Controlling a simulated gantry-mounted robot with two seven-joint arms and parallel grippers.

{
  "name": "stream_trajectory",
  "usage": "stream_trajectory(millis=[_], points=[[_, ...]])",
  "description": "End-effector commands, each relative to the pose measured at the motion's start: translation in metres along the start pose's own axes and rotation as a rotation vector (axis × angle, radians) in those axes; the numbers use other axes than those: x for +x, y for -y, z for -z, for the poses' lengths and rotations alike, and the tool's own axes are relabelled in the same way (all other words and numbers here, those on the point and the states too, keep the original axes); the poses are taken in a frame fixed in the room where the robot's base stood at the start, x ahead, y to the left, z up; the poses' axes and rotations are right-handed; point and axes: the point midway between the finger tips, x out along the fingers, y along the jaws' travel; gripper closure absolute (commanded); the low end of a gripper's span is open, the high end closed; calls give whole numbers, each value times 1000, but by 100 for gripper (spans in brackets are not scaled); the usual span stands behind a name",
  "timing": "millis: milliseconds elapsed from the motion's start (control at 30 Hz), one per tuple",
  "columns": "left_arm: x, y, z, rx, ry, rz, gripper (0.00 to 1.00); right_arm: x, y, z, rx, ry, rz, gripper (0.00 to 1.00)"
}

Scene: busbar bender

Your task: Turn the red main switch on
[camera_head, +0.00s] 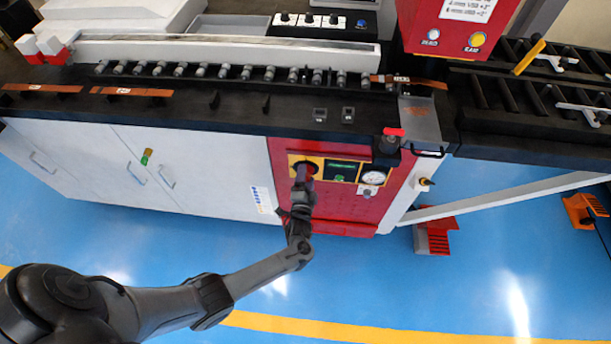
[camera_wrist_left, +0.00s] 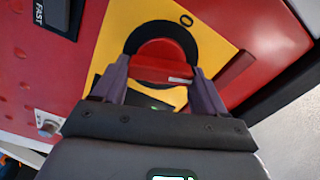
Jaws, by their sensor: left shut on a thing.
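The red main switch (camera_wrist_left: 160,66) is a round knob in a black ring on a yellow plate (camera_wrist_left: 112,50), in the left wrist view. In the head view the yellow plate (camera_head: 294,160) is on the red front panel, and my gripper partly hides the knob (camera_head: 306,168). My left gripper (camera_head: 303,180) is at the switch. In the left wrist view its two purple fingers (camera_wrist_left: 160,80) are shut on the knob's red bar, one on each side. An "O" mark shows on the plate near the ring. My right gripper is not in view.
White cabinet doors (camera_head: 190,175) are on the left. A black roller bed runs above. The blue floor in front is mostly clear, with a red pedal (camera_head: 433,236) at the right.

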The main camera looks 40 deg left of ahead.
Motion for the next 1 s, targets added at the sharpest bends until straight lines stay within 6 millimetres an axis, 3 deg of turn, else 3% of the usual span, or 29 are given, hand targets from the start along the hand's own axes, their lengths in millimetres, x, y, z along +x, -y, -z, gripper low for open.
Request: stream_trajectory(millis=[400, 1000], points=[[0, -1, 0, 283, 0, -2, 58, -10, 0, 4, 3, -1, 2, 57], [0, -3, -1, 368, 1, -3, 58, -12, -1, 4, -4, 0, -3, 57]])
